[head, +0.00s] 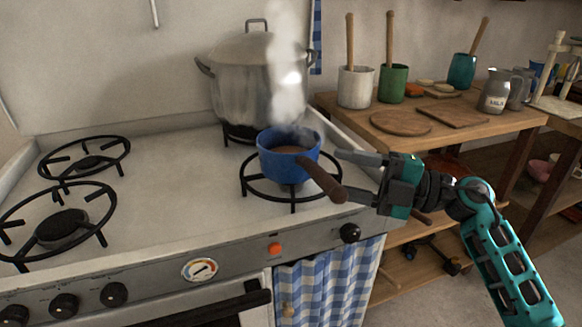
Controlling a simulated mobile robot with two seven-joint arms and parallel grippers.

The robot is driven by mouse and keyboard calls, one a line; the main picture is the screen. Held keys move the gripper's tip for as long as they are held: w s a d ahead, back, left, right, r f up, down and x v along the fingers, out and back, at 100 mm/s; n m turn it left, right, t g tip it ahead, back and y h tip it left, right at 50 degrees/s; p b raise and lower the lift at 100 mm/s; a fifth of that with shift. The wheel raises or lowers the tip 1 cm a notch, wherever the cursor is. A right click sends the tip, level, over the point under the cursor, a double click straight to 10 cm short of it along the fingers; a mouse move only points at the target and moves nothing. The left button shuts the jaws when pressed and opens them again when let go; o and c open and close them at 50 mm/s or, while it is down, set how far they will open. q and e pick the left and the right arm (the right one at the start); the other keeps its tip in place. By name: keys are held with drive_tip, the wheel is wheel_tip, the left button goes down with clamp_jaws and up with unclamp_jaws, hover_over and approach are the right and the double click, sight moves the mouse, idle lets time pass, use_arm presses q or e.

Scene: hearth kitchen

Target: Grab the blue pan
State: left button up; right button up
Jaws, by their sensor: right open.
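The blue pan (276,165) sits on the front right burner of the stove (170,215) in the head view. It holds a brown liquid, and steam rises above it. My left gripper is not in view.
A large lidded metal pot (243,95) stands behind the pan. The left burners (62,228) are empty. A wooden table (440,133) at the right holds cups with utensils, round and square boards, and a metal pitcher (495,92). Knobs (350,233) line the stove front.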

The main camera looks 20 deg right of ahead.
sight(314, 168)
drive_tip(key=x, duration=0.6)
drive_tip(key=shift+f+b, duration=0.2)
drive_tip(key=shift+b, duration=0.15)
clamp_jaws()
idle(0.3)
drive_tip(key=shift+d+r, duration=0.1)
